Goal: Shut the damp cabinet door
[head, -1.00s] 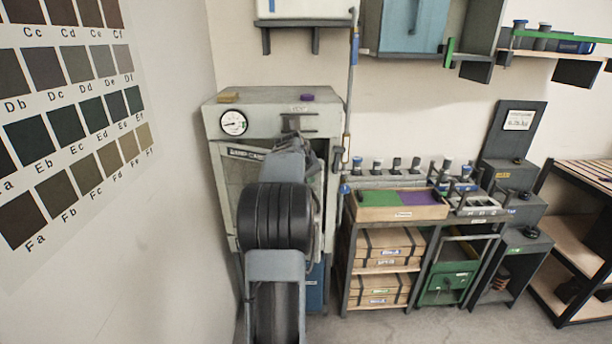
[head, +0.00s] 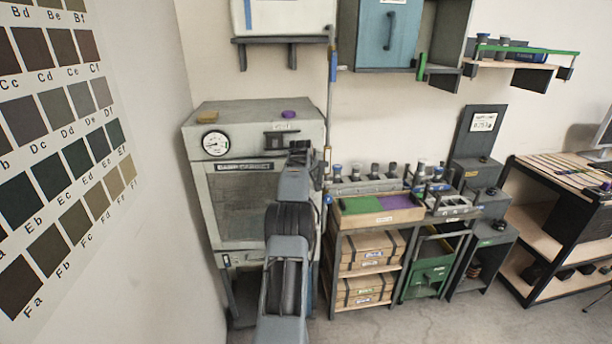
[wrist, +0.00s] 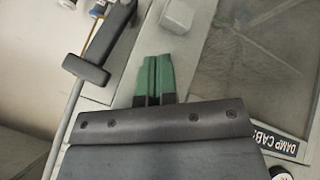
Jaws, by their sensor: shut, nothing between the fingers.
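The pale grey damp cabinet (head: 198,165) stands against the back wall at left in the head view. Its door (head: 240,207) has a dark glass window and a name strip (head: 245,167) along the top. The door looks flush or nearly flush with the front; my arm hides its right side, so I cannot tell whether it is fully shut. In the wrist view, my gripper (wrist: 155,75) has its green fingers together with nothing between them, over the cabinet's grey front beside the glass (wrist: 255,50). Contact is unclear. The name strip also shows there (wrist: 275,137).
A vertical pipe (head: 327,120) runs beside the cabinet's right edge. A dark bar (wrist: 87,70) shows near it in the wrist view. A workbench (head: 375,220) with trays and bottles stands to the right. A wall chart (head: 55,150) is at left.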

